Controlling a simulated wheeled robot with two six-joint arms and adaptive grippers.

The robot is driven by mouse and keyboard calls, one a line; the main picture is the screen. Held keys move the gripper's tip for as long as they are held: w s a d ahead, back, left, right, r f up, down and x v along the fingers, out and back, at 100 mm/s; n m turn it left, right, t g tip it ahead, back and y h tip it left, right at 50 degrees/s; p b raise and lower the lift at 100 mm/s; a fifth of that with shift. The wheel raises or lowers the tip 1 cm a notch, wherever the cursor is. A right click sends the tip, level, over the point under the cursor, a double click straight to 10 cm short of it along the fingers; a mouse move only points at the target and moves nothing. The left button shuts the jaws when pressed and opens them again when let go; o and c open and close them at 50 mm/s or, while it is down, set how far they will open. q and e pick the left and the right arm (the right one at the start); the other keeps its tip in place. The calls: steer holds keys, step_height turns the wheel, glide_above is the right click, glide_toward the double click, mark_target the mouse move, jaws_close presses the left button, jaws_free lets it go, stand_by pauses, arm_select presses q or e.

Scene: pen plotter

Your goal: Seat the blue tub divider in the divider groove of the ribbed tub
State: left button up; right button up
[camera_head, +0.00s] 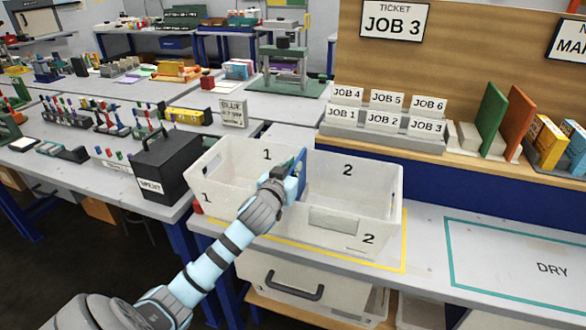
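The ribbed tub (235,158) is a white open box on the near bench, with "1" marked on its left part and "2" on its right part. The blue tub divider (301,166) stands roughly upright across the tub's middle, between these parts, its top near rim height. My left gripper (285,184) reaches in from the lower left, over the tub's front wall, right against the divider. Its fingers are too small and too hidden by the wrist to read. The divider's lower edge and the groove are hidden, so I cannot tell if it sits in the groove. My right gripper is out of view.
A black case (170,172) stands close left of the tub. A ticket rack (382,140) and upright green and orange boards (492,120) stand behind it. The bench right of the tub, marked "DRY" (552,268), is clear.

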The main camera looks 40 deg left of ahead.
arm_select(q)
steer(key=o, duration=0.4)
steer(key=shift+o, duration=0.2)
steer(key=shift+s+r, duration=0.1)
steer(key=shift+r, duration=0.05)
steer(key=p+v, duration=0.2)
steer(key=v, duration=1)
